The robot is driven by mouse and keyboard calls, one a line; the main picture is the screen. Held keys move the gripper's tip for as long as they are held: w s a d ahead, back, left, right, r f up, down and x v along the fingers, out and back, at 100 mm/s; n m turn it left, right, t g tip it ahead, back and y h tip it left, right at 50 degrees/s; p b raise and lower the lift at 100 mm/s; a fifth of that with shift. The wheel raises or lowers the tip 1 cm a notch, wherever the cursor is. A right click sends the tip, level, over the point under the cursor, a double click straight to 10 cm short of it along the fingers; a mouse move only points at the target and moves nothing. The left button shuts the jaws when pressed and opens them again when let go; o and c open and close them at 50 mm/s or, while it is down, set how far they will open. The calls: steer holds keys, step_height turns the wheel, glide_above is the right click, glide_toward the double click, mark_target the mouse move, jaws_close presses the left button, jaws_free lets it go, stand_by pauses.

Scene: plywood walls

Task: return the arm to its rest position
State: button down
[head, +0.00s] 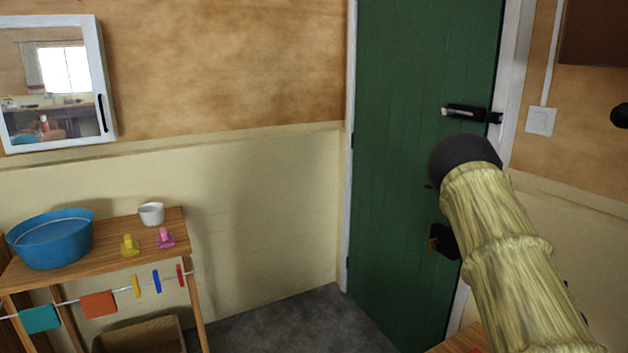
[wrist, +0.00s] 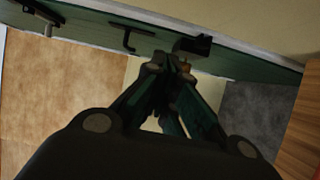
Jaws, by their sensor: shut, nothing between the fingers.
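My gripper (wrist: 170,62) is in the wrist view, its two dark fingers drawn together at the tips with nothing between them. In that view the tips appear just below the green door (wrist: 105,36) and its black lock (wrist: 193,45); I cannot tell how far apart they are. In the head view a thick, ringed, straw-coloured arm section with a dark round end rises from the lower right, in front of the door (head: 415,130). My gripper does not show in the head view.
A wooden stand (head: 118,240) at left holds a blue basin (head: 50,245), a white cup (head: 151,214) and yellow (head: 130,246) and pink (head: 165,238) pegs. A mirrored cabinet (head: 108,90) hangs above. Grey floor (head: 290,325) is clear before the door. Wood (wrist: 300,130) edges the wrist view.

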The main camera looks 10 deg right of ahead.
steer(key=s+a+f+m+g, duration=0.45)
steer(key=a+f, duration=0.55)
steer(key=f, duration=0.4)
steer(key=s+a+f+m+g, duration=0.3)
steer(key=s+a+f+m, duration=0.2)
steer(key=a+f, duration=0.6)
steer(key=s+a+f+m+g+y, duration=0.25)
steer(key=s+a+f+g, duration=0.25)
steer(key=s+a+f, duration=0.65)
steer(key=s+a+f+m+g+y, duration=0.2)
steer(key=s+a+m+g, duration=0.25)
steer(key=s+a, duration=1.2)
step_height(320, 180, down, 10)
steer(key=d+b, duration=0.1)
steer(key=b, duration=0.9)
step_height(320, 180, up, 13)
steer(key=p, duration=1.2)
steer(key=shift+s+d+n+h+p, duration=0.15)
steer(key=shift+s+n+h+p, duration=0.2)
steer(key=shift+n, duration=0.1)
